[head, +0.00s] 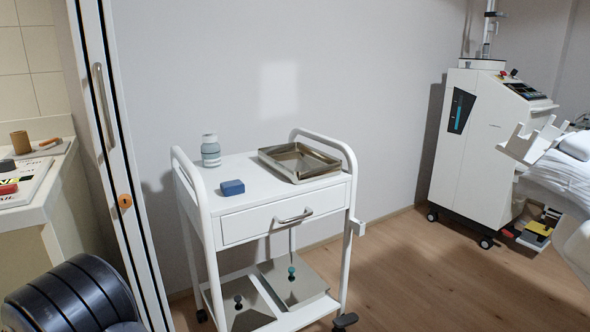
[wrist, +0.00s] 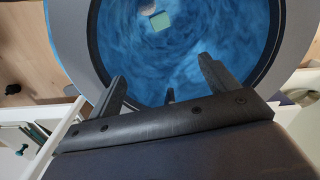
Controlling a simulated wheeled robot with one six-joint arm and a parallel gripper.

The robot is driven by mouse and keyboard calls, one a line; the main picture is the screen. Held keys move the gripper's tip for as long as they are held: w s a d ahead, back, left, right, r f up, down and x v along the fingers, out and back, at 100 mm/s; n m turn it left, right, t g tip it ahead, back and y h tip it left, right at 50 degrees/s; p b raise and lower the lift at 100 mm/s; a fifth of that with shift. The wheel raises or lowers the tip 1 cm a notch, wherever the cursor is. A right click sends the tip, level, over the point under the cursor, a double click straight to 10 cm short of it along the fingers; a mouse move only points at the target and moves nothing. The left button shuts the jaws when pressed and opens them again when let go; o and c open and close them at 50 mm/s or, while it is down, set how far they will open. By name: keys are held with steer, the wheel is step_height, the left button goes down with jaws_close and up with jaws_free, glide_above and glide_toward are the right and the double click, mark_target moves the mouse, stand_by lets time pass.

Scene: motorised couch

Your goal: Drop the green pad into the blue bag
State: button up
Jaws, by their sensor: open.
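The blue bag (wrist: 215,35) fills most of the wrist view as a round, open mouth with a dark rim and a wrinkled blue lining. A small pale green square pad (wrist: 161,21) shows inside the bag near the top of the picture, against the blue lining. My gripper (wrist: 161,72) is in the wrist view with its fingers spread apart and nothing between them. The fingers overlap the near part of the bag mouth. The pad is apart from the fingers.
A white cart (head: 270,230) holds a bottle (head: 210,150), a blue block (head: 232,187) and a metal tray (head: 300,161). A white machine (head: 485,150) stands at the right. A pale round object (wrist: 150,6) shows beside the pad. Wooden floor lies between cart and machine.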

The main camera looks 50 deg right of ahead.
step_height(320, 180, up, 11)
steer(key=p, duration=0.4)
steer(key=shift+f, duration=0.15)
step_height(320, 180, down, 11)
steer(key=b, duration=0.4)
step_height(320, 180, up, 6)
steer(key=p, duration=0.4)
steer(key=shift+p, duration=0.3)
